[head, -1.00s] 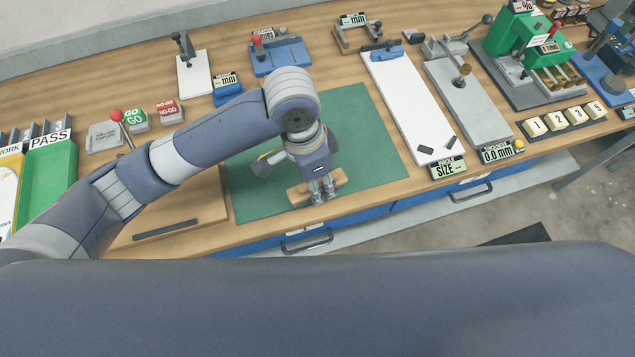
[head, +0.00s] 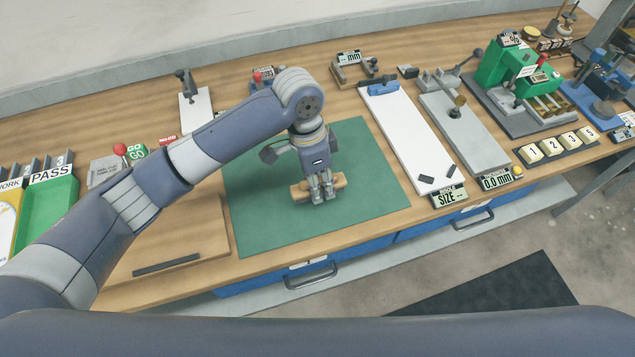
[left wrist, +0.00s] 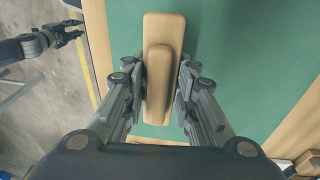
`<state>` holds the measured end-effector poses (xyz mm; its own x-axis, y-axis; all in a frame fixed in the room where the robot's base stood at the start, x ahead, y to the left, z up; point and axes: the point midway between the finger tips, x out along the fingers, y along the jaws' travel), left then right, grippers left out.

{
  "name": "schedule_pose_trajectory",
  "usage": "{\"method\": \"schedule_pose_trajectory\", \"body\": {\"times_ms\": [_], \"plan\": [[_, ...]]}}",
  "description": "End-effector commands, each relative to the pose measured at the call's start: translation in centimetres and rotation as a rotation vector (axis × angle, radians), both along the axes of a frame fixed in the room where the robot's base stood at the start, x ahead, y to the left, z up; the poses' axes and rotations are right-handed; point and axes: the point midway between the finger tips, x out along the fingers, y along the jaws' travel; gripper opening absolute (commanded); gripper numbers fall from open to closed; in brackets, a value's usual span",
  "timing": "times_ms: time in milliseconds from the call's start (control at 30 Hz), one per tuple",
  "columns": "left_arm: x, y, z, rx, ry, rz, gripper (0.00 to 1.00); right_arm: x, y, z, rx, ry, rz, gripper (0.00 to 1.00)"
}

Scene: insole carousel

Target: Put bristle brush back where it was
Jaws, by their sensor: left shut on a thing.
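The bristle brush (head: 336,183) is a pale wooden block with a narrower raised grip along its top. My left gripper (head: 322,198) points down and is shut on it, over the middle of the green mat (head: 285,228). In the left wrist view the brush (left wrist: 158,65) lies lengthwise between the two fingers (left wrist: 158,95), above the mat (left wrist: 245,60). Its bristles are hidden, and I cannot tell whether it touches the mat. My right gripper (left wrist: 72,32) shows at the upper left of the left wrist view, apart from the brush, its fingers spread and empty.
A wooden board (head: 170,240) lies left of the mat. A white measuring board (head: 405,130) stands to the right, with a size display (head: 450,196). A green PASS bin (head: 58,203) is at far left. The mat around the brush is clear.

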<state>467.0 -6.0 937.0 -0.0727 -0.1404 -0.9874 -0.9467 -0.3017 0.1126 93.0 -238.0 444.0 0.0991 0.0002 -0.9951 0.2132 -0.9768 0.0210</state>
Motion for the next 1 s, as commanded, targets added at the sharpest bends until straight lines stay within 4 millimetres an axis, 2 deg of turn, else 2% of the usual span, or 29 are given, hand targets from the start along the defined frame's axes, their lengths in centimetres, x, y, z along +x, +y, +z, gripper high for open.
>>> {"method": "schedule_pose_trajectory", "body": {"times_ms": [100, 200, 500, 833, 867, 933, 1000], "plan": [[1.2, 0.2, -0.1, -0.001, 0.001, 0.001, 0.0, -0.3, 0.0, 0.3, 0.0, 0.005, 0.0, 0.27], [1.5, 0.3, -0.3, 0.0, 0.001, -0.001, 0.0, -0.5, 0.0, 0.4, -0.001, 0.007, 0.0, 0.27], [1.5, 0.4, -3.6, 0.0, 0.001, -0.001, 0.0, -0.6, 0.4, 1.4, 0.004, 0.009, -0.002, 0.27], [1.5, 0.4, -3.9, 0.0, 0.0, -0.001, 0.0, -0.6, 0.7, 1.3, 0.007, 0.01, -0.002, 0.27], [1.5, 0.4, -4.0, 0.0, 0.0, -0.001, 0.28, -0.6, 0.7, 1.3, 0.008, 0.009, -0.002, 0.27], [1.5, 0.4, -3.9, 0.0, 0.0, -0.001, 0.44, -0.6, 0.7, 1.3, 0.008, 0.009, -0.002, 0.27], [1.5, 0.4, -4.0, 0.0, 0.0, -0.001, 0.46, -0.6, 0.7, 1.3, 0.007, 0.009, -0.001, 0.27]]}}
